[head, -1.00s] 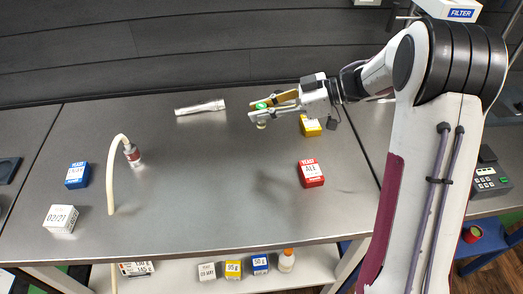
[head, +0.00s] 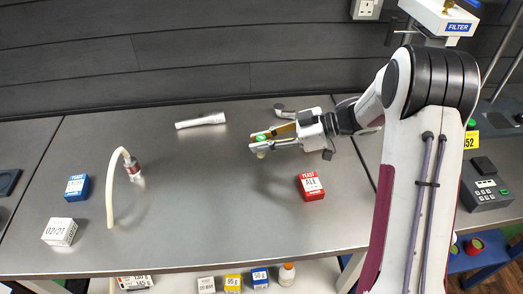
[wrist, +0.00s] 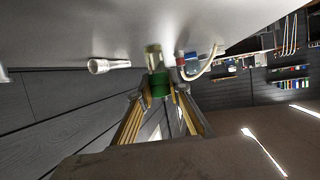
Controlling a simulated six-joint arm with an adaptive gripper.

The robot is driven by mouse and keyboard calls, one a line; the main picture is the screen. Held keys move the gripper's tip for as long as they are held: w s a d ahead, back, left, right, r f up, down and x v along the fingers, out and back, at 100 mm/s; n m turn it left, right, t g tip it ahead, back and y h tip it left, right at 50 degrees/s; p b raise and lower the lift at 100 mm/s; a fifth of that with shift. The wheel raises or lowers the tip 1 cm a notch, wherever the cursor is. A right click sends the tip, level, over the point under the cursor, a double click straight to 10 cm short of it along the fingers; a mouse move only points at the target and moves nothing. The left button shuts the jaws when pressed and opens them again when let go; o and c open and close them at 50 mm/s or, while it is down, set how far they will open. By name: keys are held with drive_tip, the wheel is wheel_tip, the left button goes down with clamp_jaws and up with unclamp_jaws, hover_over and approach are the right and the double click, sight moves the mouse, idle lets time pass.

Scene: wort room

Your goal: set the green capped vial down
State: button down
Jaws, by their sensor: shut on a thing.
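My gripper (head: 264,146) is shut on the green capped vial (head: 261,137), above the middle of the grey metal table. In the head view the green cap top shows between the fingers, and a pale bit of the vial shows below them. In the wrist view the vial (wrist: 153,58) sits between the fingertips, its green cap toward me and its clear, slightly yellowish body pointing at the table (wrist: 100,40). A soft shadow lies on the table below my gripper. The vial appears clear of the surface, but the exact gap is hard to tell.
A red yeast box (head: 310,186) stands right of my gripper. A pale hose (head: 109,190), a blue box (head: 77,187) and a white box (head: 60,232) are at the left. The table's middle front is clear.

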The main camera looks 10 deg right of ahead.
drive_tip(key=shift+f, duration=1.85)
drive_tip(key=shift+f, duration=0.15)
drive_tip(key=c, duration=1.9)
unclamp_jaws()
drive_tip(key=shift+r, duration=0.2)
drive_tip(key=v, duration=1.2)
